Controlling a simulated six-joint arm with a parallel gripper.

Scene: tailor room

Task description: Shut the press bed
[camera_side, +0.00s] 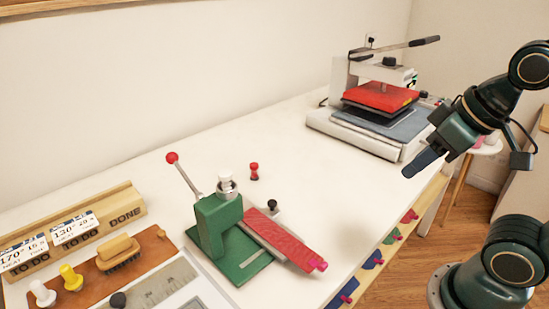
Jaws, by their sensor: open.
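The heat press stands at the back right of the white table. Its red upper plate (381,96) hangs under a pale frame with a long dark handle (408,45). Below the plate is the press bed (378,132), a grey-blue pad in a pale base (350,140). The pad reaches out in front of the plate, toward the right. I cannot tell how far the bed slides. My gripper (416,168) is open and empty at the right, in front of the press and apart from it. Its fingertips are partly hidden behind one another.
A green hand press (217,225) with a red-knobbed lever and a red padded arm stands mid-front. Wooden card holders (75,230), a brush and stamps lie at the front left. Small coloured clips hang along the table's right edge.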

